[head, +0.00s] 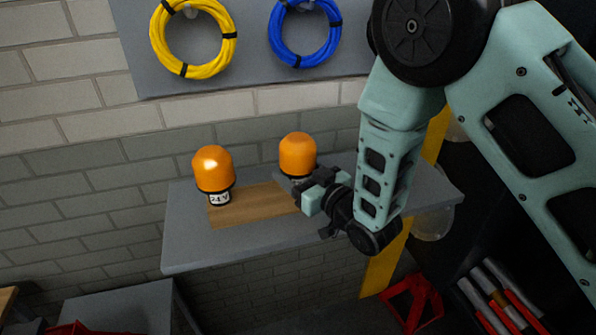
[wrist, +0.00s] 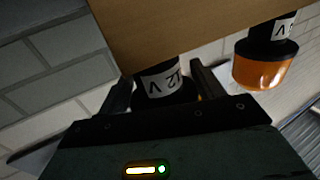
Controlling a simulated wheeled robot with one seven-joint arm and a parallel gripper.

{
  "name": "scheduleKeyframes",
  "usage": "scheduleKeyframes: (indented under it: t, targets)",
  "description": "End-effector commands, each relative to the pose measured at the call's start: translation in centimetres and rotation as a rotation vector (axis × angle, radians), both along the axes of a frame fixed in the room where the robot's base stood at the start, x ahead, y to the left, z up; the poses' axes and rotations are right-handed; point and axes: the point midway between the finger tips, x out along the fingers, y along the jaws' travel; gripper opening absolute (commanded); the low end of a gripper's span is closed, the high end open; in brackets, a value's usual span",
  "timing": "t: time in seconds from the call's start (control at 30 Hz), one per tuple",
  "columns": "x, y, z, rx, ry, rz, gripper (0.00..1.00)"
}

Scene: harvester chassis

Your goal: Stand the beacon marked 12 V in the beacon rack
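The beacon marked 12 V (head: 298,153) has an orange dome and stands upright on the wooden board on the grey shelf. Its white label shows in the wrist view (wrist: 160,82). My gripper (head: 312,188) is at its lower part, with one finger on each side of the base in the wrist view (wrist: 164,88). The fingers look apart, with a slight gap beside the right one; contact is hard to make out. A second orange beacon, marked 24V (head: 212,172), stands on the board to the left. I cannot make out the beacon rack.
The wooden board (head: 240,210) lies on the grey wall shelf (head: 200,252). Yellow (head: 160,45) and blue (head: 276,35) cable coils hang above. A red frame (head: 411,300) and a dark case with red and white items (head: 500,300) are at lower right.

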Motion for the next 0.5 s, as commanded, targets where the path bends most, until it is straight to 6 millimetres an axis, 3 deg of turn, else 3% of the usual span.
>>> scheduleKeyframes:
  t: [0.27,0.5]
  targets:
    - [-0.2,-0.2,0.0,0.000,0.000,0.000,0.68]
    - [-2.9,-2.4,-0.3,0.000,0.001,-0.001,0.68]
